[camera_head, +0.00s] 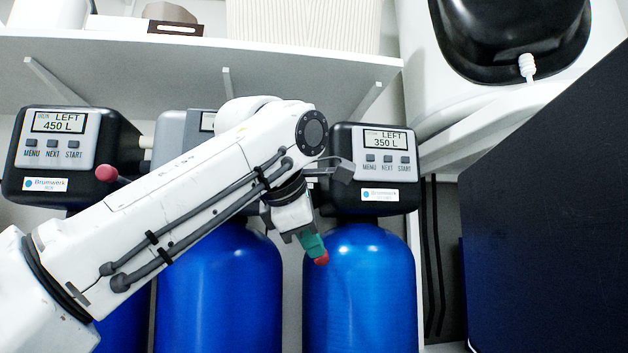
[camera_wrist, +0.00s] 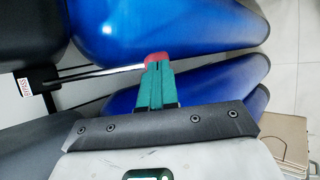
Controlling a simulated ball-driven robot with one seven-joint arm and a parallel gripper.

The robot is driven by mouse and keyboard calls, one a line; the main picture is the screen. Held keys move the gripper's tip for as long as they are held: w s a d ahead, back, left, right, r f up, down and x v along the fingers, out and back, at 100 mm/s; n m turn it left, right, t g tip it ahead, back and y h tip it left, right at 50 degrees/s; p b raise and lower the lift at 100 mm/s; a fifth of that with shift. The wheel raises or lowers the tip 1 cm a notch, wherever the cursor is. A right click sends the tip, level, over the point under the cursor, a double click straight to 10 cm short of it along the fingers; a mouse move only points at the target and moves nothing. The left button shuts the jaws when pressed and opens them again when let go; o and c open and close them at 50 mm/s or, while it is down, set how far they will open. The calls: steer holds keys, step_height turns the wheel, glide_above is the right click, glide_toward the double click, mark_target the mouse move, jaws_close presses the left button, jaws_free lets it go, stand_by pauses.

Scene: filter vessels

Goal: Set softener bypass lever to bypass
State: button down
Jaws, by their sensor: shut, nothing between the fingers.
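My gripper (camera_head: 316,248) has green fingers, closed together, pointing down and right in front of the right blue vessel (camera_head: 360,290). In the wrist view its fingers (camera_wrist: 157,78) meet a red end. I cannot tell if this red is the fingertips or a lever knob. A thin pale lever rod (camera_wrist: 105,74) runs from a black block with a red-lettered label (camera_wrist: 24,87) to that red end; contact is unclear. In the head view the right control head (camera_head: 374,168) reads "LEFT 350 L". A red lever knob (camera_head: 106,173) shows at the left control head (camera_head: 72,155).
A middle blue vessel (camera_head: 220,290) stands behind my arm, its head mostly covered. A shelf (camera_head: 200,62) runs above. A dark panel (camera_head: 560,200) closes in the right side. The wrist view shows pale floor (camera_wrist: 292,70) and a cardboard box (camera_wrist: 285,135).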

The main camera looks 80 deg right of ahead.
steer(key=shift+w+d+f+b, duration=0.1)
steer(key=shift+f+b, duration=0.35)
steer(key=shift+f, duration=0.2)
steer(key=p+v, duration=0.3)
steer(key=v, duration=1.1)
steer(key=shift+r+h, duration=0.3)
steer(key=shift+r, duration=0.05)
